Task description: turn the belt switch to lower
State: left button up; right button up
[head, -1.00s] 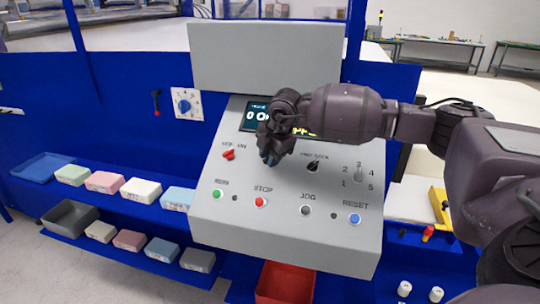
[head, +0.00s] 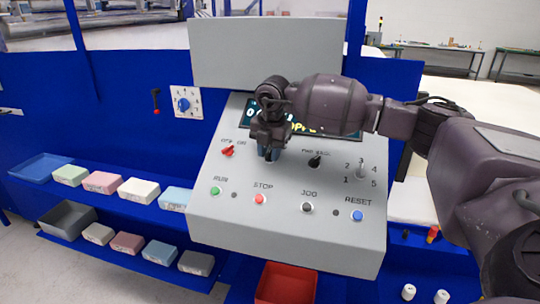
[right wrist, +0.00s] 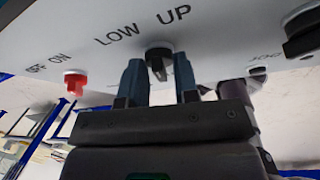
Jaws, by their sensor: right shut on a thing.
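The belt switch is a small black knob (right wrist: 158,54) under the printed words LOW and UP in the right wrist view. In the head view my right gripper hides it and its labels. My right gripper (head: 268,154) reaches down to the sloped face of the grey control panel (head: 230,185), just below the display. In the right wrist view my gripper's blue-grey fingers (right wrist: 160,75) stand on either side of the knob and are shut on it. Which way the knob points is hard to tell. My left gripper is not in view.
A red OFF/ON switch (head: 228,151) sits left of my gripper and a black selector (head: 315,161) to its right. RUN, STOP, JOG and RESET buttons line the panel's lower edge. Foam blocks (head: 139,190) lie on blue shelves at the left. A red bin (head: 286,283) stands below.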

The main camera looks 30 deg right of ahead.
jog(key=n+g, duration=0.1)
jog(key=n, duration=0.1)
jog(key=n+h, duration=0.1)
jog(key=n, duration=0.2)
jog(key=shift+w+a+g+h, duration=0.1)
jog(key=shift+a+g+h, duration=0.05)
jog(key=shift+g+h, duration=0.2)
jog(key=shift+a+n+g+h, duration=0.1)
jog(key=shift+n+g+h, duration=0.5)
jog(key=shift+n, duration=1.4)
jog(key=shift+h, duration=0.25)
jog(key=o, duration=0.6)
jog(key=b+v, duration=0.1)
jog(key=v, duration=1)
jog(key=shift+b, duration=0.3)
jog(key=shift+f, duration=0.1)
